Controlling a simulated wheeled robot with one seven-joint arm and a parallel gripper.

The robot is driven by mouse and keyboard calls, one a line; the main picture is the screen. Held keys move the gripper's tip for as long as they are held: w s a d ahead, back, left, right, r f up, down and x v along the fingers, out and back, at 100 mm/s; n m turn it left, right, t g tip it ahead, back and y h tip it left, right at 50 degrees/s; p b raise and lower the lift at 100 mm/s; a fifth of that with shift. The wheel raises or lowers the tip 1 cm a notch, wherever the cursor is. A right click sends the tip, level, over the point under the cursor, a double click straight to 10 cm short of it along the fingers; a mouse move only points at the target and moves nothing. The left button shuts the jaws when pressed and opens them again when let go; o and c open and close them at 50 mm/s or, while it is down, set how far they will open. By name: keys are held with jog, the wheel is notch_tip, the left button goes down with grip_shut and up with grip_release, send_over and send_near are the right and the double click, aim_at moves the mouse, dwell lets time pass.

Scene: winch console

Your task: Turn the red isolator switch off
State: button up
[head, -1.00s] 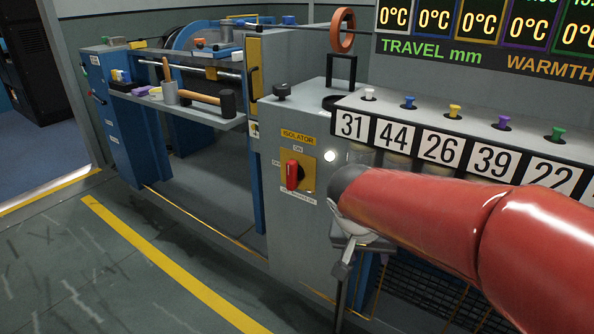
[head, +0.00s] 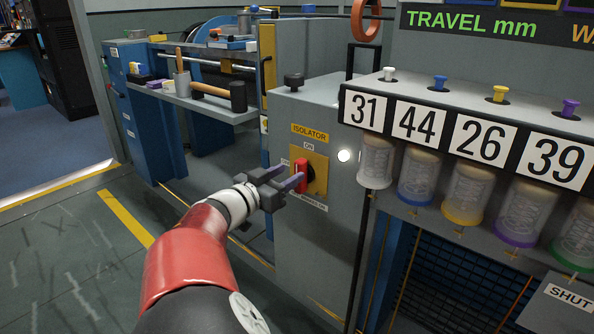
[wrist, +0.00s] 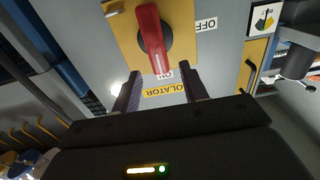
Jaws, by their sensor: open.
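The red isolator switch (head: 302,178) is a rotary handle on a yellow plate (head: 321,165) on the front of the grey console. In the head view its handle stands upright, near the ON label above it. My gripper (head: 289,178) is open, its fingers pointing at the switch from the left and just short of it or beside it. In the wrist view the red handle (wrist: 152,38) lies ahead of and between the lines of my open fingers (wrist: 161,85), with nothing between them. An OFF label (wrist: 206,24) shows beside the plate there.
A white lamp (head: 344,155) glows right of the plate. A row of numbered plates and capped jars (head: 420,175) juts out at right. A shelf with a mallet (head: 236,95) is at the back left. The floor at left is clear.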

aim_at(297, 169)
jog(key=shift+x, duration=1.95)
grip_shut()
